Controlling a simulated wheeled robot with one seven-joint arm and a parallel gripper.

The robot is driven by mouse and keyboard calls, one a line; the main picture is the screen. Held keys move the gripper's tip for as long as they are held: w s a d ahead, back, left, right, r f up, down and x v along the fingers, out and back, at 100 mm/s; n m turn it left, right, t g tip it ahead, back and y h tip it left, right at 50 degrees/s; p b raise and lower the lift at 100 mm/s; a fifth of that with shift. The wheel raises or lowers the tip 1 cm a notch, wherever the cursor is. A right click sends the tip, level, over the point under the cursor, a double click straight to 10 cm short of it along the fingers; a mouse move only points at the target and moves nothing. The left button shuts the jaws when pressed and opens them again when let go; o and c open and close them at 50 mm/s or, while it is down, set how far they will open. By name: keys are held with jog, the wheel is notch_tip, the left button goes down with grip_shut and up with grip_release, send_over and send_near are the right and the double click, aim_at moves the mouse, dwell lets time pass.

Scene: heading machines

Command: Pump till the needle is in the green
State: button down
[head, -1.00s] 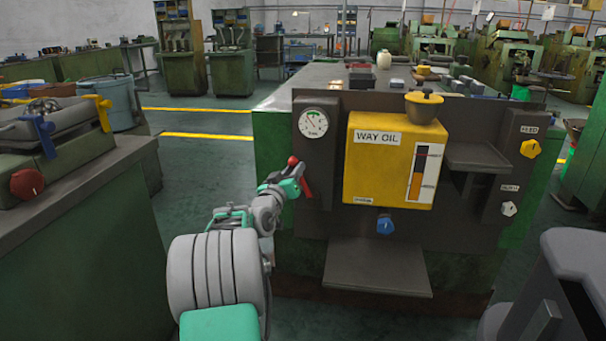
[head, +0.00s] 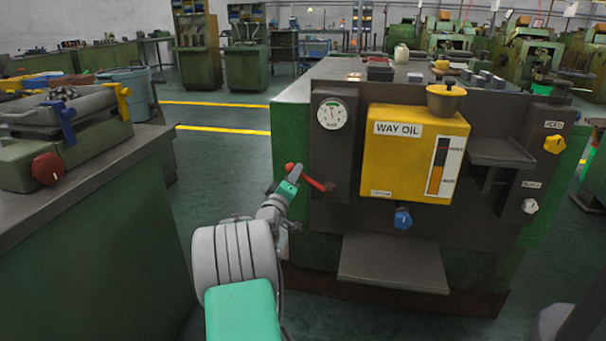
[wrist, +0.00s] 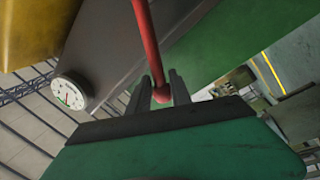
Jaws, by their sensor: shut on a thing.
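The pump lever (head: 316,184) is a red rod with a red ball knob (head: 289,167), low on the left part of the dark panel. It slants up to the left from its pivot. My gripper (head: 290,174) is shut around the knob end. In the wrist view the knob (wrist: 162,95) sits between the two fingers of my gripper (wrist: 162,88), with the red rod (wrist: 147,40) running away upward. The round white gauge (head: 332,114) is above the lever and also shows in the wrist view (wrist: 70,92). Its needle is too small to read surely against the green mark.
A yellow WAY OIL tank (head: 410,150) with a level strip is right of the gauge, with a blue knob (head: 402,218) below. A shelf (head: 394,262) juts out beneath. A green bench (head: 90,240) stands at left; floor lies between.

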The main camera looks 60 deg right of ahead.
jog(key=shift+w+r, duration=0.1)
jog(key=shift+w, duration=0.1)
jog(key=c, duration=1.5)
grip_release()
jog(key=shift+a, duration=0.1)
jog(key=shift+o, duration=0.7)
jog(key=p+v, duration=0.1)
jog(key=v, duration=0.6)
jog(key=shift+a, duration=0.35)
jog(key=shift+s, duration=0.1)
